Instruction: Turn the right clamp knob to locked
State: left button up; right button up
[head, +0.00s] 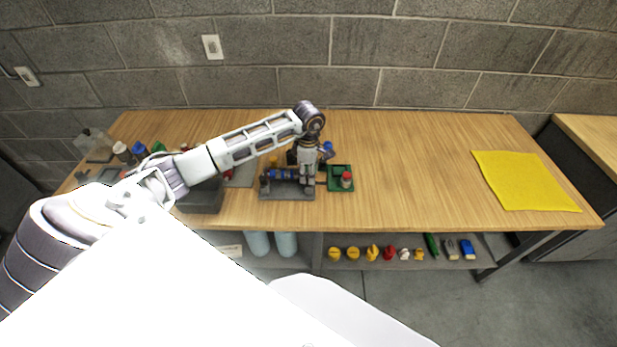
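A dark grey fixture base (285,193) stands near the front edge of the table, left of the middle. A blue cylindrical part (282,174) lies across it. My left gripper (308,190) points down at the right end of this fixture, at or very close to it. It hides that end, so I cannot make out the right clamp knob or its position. The fingers are too small to tell whether they are open or shut, or whether they touch anything. My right gripper is not in view.
A green tray (341,187) with a red-topped piece (346,179) is just right of my gripper. Small bottles and a dark bin (200,199) are at the left. A yellow cloth (525,181) lies at the right; the wooden table (420,170) between is clear.

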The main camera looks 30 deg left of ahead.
pick_arm(q)
jog(key=shift+f, duration=1.45)
jog(key=c, duration=0.8)
jog(key=shift+o, duration=0.2)
